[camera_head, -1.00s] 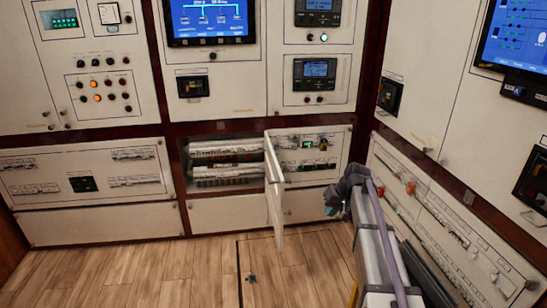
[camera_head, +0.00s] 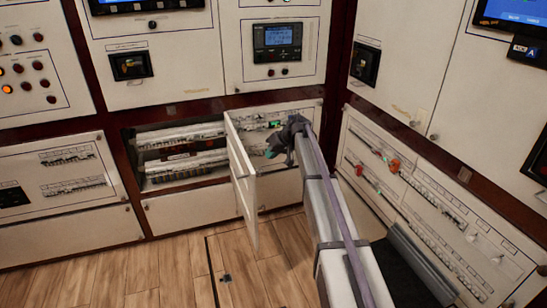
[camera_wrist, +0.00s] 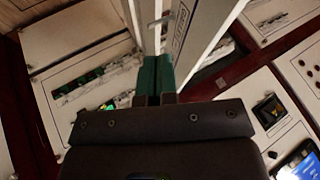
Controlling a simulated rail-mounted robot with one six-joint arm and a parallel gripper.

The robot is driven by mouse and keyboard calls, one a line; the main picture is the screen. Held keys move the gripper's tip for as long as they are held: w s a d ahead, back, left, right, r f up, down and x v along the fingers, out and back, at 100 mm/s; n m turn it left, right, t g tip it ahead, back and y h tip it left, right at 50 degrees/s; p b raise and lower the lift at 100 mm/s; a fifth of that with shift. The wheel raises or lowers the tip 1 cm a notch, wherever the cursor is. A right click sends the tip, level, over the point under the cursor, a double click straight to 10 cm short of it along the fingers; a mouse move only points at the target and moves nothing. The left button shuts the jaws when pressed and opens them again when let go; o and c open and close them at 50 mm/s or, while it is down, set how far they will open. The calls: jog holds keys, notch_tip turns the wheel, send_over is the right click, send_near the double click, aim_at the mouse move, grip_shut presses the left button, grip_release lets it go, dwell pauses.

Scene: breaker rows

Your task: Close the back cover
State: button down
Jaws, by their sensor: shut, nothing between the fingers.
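The back cover (camera_head: 243,178) is a white hinged panel in the head view, standing open and jutting out from the back wall. Left of it, the open compartment (camera_head: 130,160) shows rows of breakers. My gripper (camera_head: 272,151) is just right of the cover near its upper part, on the side away from the opening; whether it touches the cover I cannot tell. In the wrist view the green fingers (camera_wrist: 155,76) are together and empty. A pale upright panel edge, apparently the cover (camera_wrist: 150,22), rises just beyond the fingertips.
A breaker panel (camera_head: 285,113) lies behind my gripper, right of the cover. The right wall carries another breaker panel with red knobs (camera_head: 393,165), close to my arm. The wooden floor (camera_head: 150,275) in front of the cabinets is clear.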

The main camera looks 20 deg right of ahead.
jog(key=w+a+f+b, duration=0.1)
jog(key=a+f+b, duration=0.1)
jog(key=a, duration=0.4)
jog(key=shift+w+a+f, duration=0.25)
jog(key=shift+w+f, duration=0.05)
jog(key=shift+f, duration=0.6)
